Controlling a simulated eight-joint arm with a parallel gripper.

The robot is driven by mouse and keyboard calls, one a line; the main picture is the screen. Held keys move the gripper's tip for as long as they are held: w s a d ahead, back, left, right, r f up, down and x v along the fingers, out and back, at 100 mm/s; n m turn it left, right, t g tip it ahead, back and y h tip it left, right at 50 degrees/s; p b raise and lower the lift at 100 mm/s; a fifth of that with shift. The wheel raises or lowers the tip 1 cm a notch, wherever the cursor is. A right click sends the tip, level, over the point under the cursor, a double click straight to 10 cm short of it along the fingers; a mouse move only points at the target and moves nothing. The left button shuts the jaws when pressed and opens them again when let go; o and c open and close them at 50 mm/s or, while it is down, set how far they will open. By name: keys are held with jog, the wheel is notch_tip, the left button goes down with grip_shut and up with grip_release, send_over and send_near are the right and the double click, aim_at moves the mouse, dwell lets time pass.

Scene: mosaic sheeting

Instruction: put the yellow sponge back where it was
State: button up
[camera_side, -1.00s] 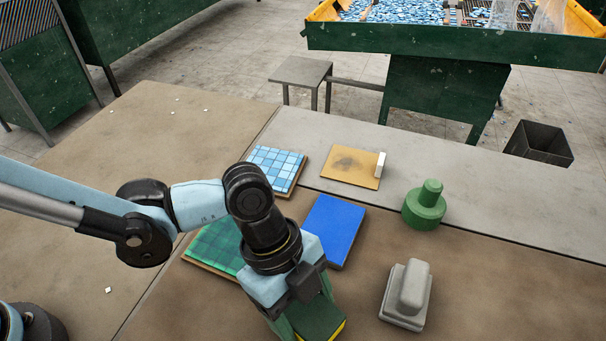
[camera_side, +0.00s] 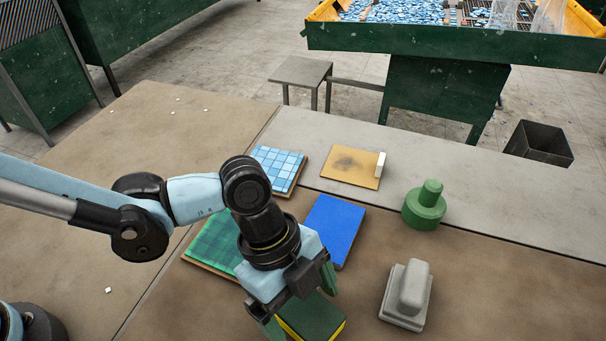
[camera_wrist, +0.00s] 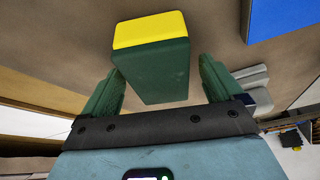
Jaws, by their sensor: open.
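The sponge (camera_side: 314,318), dark green on top with a yellow lower layer, lies at the bottom edge of the side view, partly cut off and partly behind my gripper. My gripper (camera_side: 303,302) is open just above it, with one green finger to each side. In the wrist view the sponge (camera_wrist: 150,62) shows its yellow end and lies between the spread fingers of my gripper (camera_wrist: 160,72), with gaps on both sides. The side view does not show clearly what lies under the sponge.
A blue pad (camera_side: 336,228) and a green tiled panel (camera_side: 212,243) lie behind my gripper. A blue tiled panel (camera_side: 276,166), a tan board with a white block (camera_side: 350,166), a green knobbed tool (camera_side: 426,205) and a grey block with a handle (camera_side: 407,296) stand around.

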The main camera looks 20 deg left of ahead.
jog(key=v, duration=1.1)
jog(key=w+a+n+t+y, duration=0.2)
jog(key=a+n+t, duration=0.2)
jog(key=a+n, duration=0.7)
jog(key=w+a+n+t+y, duration=0.2)
jog(key=a+n+t, duration=0.3)
jog(key=a+n, duration=0.6)
jog(key=w+a, duration=0.1)
jog(key=a, duration=0.9)
jog(key=shift+r+n, duration=0.3)
